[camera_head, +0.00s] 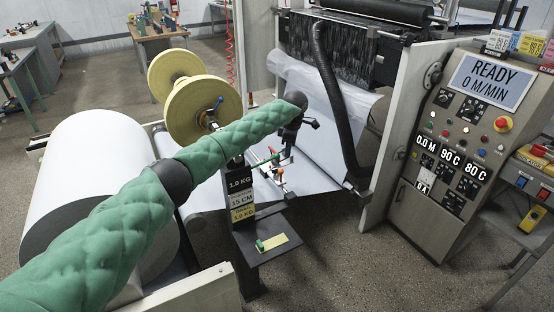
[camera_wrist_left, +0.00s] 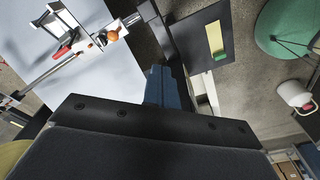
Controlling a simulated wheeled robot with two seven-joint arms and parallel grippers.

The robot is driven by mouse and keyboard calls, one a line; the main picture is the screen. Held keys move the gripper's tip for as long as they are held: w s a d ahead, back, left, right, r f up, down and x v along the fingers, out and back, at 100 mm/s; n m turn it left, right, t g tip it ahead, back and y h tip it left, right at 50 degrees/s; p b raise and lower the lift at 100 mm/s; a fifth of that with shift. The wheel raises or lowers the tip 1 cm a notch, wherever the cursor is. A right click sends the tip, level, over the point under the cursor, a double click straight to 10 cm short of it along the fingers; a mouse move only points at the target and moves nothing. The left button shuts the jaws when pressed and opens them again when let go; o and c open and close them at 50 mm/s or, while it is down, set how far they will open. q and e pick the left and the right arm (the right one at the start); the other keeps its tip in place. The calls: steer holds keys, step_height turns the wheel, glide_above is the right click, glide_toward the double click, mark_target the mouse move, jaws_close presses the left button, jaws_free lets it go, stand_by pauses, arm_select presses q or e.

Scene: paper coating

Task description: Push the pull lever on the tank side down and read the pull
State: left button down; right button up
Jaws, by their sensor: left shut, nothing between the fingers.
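My left arm reaches in from the left, and its wrist is above the paper web at the machine. The left gripper (camera_head: 287,156) points down and is small and dark there. In the left wrist view its blue fingers (camera_wrist_left: 158,86) are together with nothing between them. An orange knob (camera_wrist_left: 112,36) on a metal rod lies beyond the fingertips, apart from them in the picture. A red-handled clamp part (camera_wrist_left: 65,46) is on the white web. I cannot tell for sure which part is the pull lever. The sign (camera_head: 240,186) reads 1.0 KG and 15 CM. My right gripper is out of view.
A black shelf (camera_head: 279,257) with a yellow label and green piece stands below the sign. A large paper roll (camera_head: 75,185) is at left, with yellow reels (camera_head: 190,90) behind. A black hose (camera_head: 330,90) hangs at the machine. The control panel (camera_head: 450,135) reads READY.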

arm_select(q)
steer(key=shift+d+r+b, duration=0.15)
steer(key=shift+r+b, duration=0.4)
steer(key=shift+r, duration=1.85)
